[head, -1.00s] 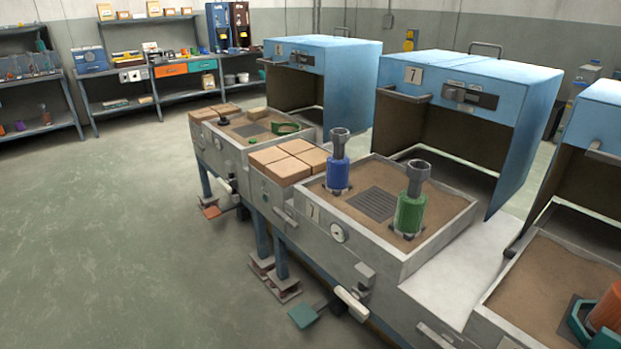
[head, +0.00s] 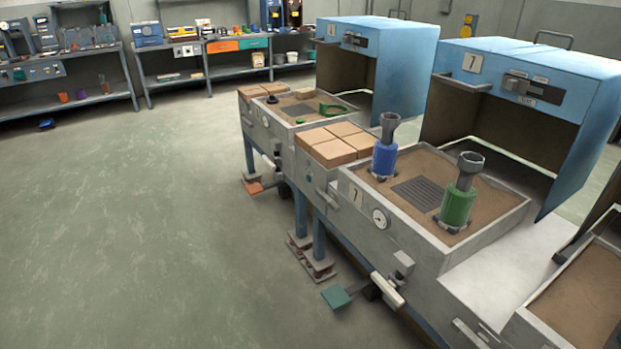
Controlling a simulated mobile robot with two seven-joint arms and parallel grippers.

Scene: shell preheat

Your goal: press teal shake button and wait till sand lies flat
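The station's sand bed (head: 412,163) lies in a grey-walled tray (head: 463,252). A blue cylinder (head: 384,160) and a green cylinder (head: 456,205), each with a grey funnel-like top, stand in the sand on either side of a dark grate (head: 421,193). The sand looks mostly level, but fine unevenness is too small to tell. Neither of my grippers is in view.
Tan blocks (head: 335,153) sit left of the tray. A blue hood (head: 525,85) stands open behind it. Another station (head: 305,105) stands farther back, and part of a third sand bed (head: 585,300) shows at right.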

